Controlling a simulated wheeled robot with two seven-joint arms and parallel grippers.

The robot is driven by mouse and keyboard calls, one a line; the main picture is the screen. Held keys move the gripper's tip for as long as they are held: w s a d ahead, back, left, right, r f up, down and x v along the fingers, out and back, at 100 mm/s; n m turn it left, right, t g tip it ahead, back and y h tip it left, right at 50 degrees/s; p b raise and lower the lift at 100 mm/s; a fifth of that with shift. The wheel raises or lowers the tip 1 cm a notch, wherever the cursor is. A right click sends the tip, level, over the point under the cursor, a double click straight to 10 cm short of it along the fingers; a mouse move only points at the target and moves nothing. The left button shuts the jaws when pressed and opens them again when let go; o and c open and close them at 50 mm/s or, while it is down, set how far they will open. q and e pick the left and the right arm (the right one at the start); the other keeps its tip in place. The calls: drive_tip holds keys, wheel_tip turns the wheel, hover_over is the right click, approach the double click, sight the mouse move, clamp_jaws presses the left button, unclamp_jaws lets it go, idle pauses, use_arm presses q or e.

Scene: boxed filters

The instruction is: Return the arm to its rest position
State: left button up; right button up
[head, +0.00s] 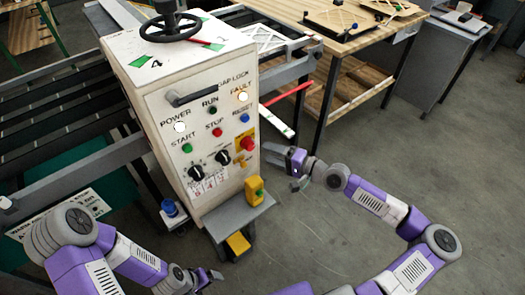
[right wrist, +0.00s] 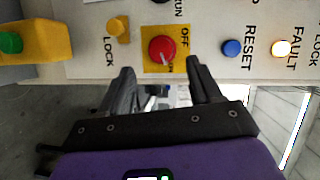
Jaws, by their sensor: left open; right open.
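My right gripper (head: 277,160) is beside the right part of the control cabinet's front panel (head: 212,120). In the right wrist view its two fingers (right wrist: 162,82) are spread, with nothing held between them. The red rotary switch (right wrist: 161,48) on its yellow plate appears beyond and between the fingertips; contact cannot be told. The same red switch (head: 247,143) shows in the head view just left of the right gripper. My left gripper (head: 208,278) is low in the head view, in front of the cabinet's foot, open and apart from the cabinet.
A yellow box with a green button (head: 254,190) sticks out at the cabinet's lower right. A yellow pedal (head: 237,244) lies below it. A conveyor (head: 55,115) is at left and a wooden workbench (head: 340,35) at the back. The floor at right is clear.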

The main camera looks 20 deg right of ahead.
drive_tip(key=shift+s+d, duration=0.35)
drive_tip(key=shift+s, duration=0.15)
drive_tip(key=s+a+f+n+g+y, duration=0.1)
drive_tip(key=s+a+f+g, duration=0.25)
drive_tip(key=a, duration=0.35)
drive_tip(key=s+a+f+n+g+y, duration=0.1)
drive_tip(key=s+a+f+g, duration=0.1)
drive_tip(key=a+f, duration=0.4)
drive_tip(key=s+a+f+n+g, duration=0.2)
drive_tip(key=s+a+f+g, duration=0.1)
drive_tip(key=a, duration=0.5)
drive_tip(key=s+a+f+g+h, duration=0.2)
drive_tip(key=s+f+g, duration=0.1)
drive_tip(key=s+f, duration=0.6)
drive_tip(key=s+d+f+n+h, duration=0.1)
drive_tip(key=s+d+f+h, duration=0.1)
drive_tip(key=d, duration=0.3)
drive_tip(key=s+d+f+h, duration=0.3)
drive_tip(key=d+f+h, duration=0.2)
drive_tip(key=d, duration=0.1)
drive_tip(key=shift+s+f+n, duration=0.15)
drive_tip(key=shift+f+n, duration=0.05)
drive_tip(key=shift+n, duration=0.2)
